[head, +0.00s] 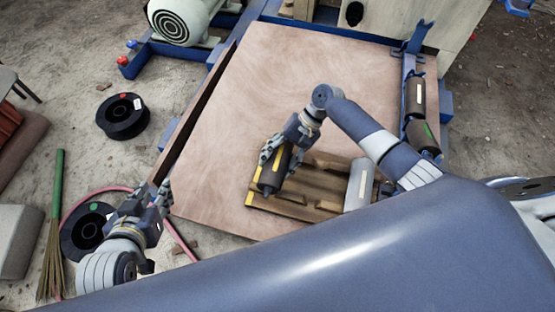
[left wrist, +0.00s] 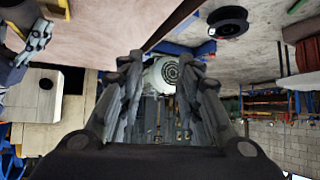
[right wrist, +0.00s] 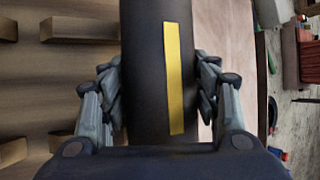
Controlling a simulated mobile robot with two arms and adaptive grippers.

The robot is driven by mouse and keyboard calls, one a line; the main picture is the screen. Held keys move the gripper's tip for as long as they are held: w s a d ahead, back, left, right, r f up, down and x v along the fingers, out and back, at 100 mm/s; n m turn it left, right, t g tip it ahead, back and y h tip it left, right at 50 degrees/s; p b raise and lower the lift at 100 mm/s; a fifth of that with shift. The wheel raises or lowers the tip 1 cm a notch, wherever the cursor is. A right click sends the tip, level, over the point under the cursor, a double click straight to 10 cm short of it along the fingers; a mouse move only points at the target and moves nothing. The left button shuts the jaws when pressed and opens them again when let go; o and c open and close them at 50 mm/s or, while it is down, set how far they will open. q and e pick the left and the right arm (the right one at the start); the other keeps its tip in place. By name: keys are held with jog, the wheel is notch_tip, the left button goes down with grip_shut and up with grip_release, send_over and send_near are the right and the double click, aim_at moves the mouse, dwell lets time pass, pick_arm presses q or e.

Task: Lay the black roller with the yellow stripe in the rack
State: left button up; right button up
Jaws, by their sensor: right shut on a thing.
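The black roller with the yellow stripe (head: 271,174) is in my right gripper (head: 280,150), over the left part of a wooden pallet. In the right wrist view the roller (right wrist: 147,80) stands between the two fingers (right wrist: 160,82), stripe facing the camera. I cannot tell whether it touches the pallet. The rack (head: 407,82) looks to be the blue frame at the right edge of the wooden table; it holds dark rollers (head: 419,136), one with a green mark. My left gripper (head: 153,190) is open and empty left of the table; its fingers (left wrist: 163,62) are apart.
Black spools (head: 122,115), a green-handled broom (head: 57,190) and a pink hose lie left. A motor (head: 180,20) stands at the back.

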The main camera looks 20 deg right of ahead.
jog(key=shift+w+r, duration=0.1)
jog(key=shift+r, duration=0.05)
pick_arm(q)
jog(key=shift+s+a+f+g+p, duration=0.2)
jog(key=shift+s+f+g, duration=0.25)
jog(key=shift+s, duration=0.2)
jog(key=shift+s+a+f+g+p, duration=0.1)
jog(key=shift+s+a+f+g, duration=0.1)
jog(key=shift+s+f+g, duration=0.3)
jog(key=shift+s+a+f+y, duration=0.2)
jog(key=shift+s+f+y, duration=0.1)
jog(key=shift+s, duration=0.3)
dwell(0.6)
pick_arm(e)
jog(key=shift+p, duration=0.3)
pick_arm(q)
jog(key=shift+s+a+f+g, duration=0.3)
jog(key=shift+s+g, duration=0.15)
jog(key=shift+s, duration=0.2)
jog(key=shift+s+a+f+g, duration=0.15)
jog(key=shift+s+f+g, duration=0.1)
jog(key=shift+s+g, duration=0.25)
jog(key=shift+s, duration=0.2)
jog(key=shift+s+a+f, duration=0.2)
jog(key=shift+s+f, duration=0.1)
jog(key=shift+s, duration=0.3)
